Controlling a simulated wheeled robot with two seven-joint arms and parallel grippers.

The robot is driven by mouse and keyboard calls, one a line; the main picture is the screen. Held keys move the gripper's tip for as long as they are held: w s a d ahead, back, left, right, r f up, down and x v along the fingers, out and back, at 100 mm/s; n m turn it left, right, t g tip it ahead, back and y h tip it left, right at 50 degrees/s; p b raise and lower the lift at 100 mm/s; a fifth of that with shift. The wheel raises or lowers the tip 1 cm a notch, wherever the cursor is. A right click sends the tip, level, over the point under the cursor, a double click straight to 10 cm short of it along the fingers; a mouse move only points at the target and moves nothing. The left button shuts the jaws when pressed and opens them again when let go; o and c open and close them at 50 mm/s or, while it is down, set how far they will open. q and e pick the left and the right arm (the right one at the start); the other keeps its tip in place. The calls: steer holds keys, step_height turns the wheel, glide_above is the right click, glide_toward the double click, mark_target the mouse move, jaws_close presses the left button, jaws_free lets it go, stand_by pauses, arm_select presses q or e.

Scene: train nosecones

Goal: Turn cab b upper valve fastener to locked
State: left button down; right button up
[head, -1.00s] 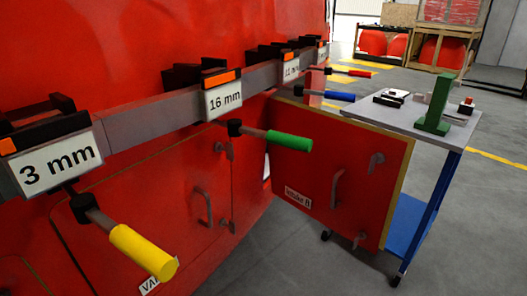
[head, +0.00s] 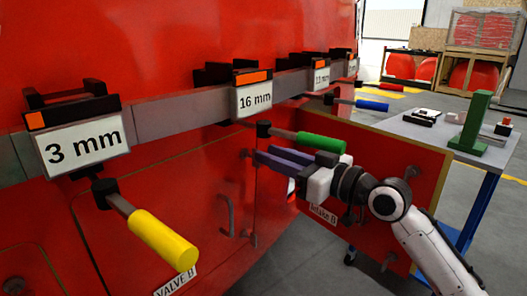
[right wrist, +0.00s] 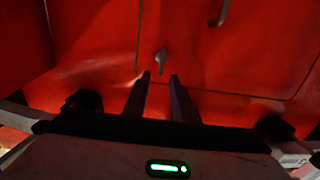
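The valve B door (head: 190,225) is a red panel, shut flush in the red cab wall, with a curved handle (head: 226,215). The upper valve fastener (head: 245,153) is a small grey latch at the door's upper right edge. In the right wrist view the fastener (right wrist: 161,62) appears just beyond the fingertips, roughly in line with the gap between them. My right gripper (head: 261,158) is open and empty, its two dark fingers pointing at the wall close to the fastener. Contact is not visible. The lower fastener (head: 251,238) is further down the same edge. My left gripper is out of view.
A grey rail with size labels runs above the door. A yellow-handled tool (head: 160,240) and a green-handled tool (head: 318,142) stick out from it, the green one just above my right gripper. The open intake B door (head: 400,170) and a tool cart (head: 412,128) stand right.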

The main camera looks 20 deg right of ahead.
steer(key=shift+x, duration=1.55)
steer(key=shift+c, duration=0.4)
jaws_close()
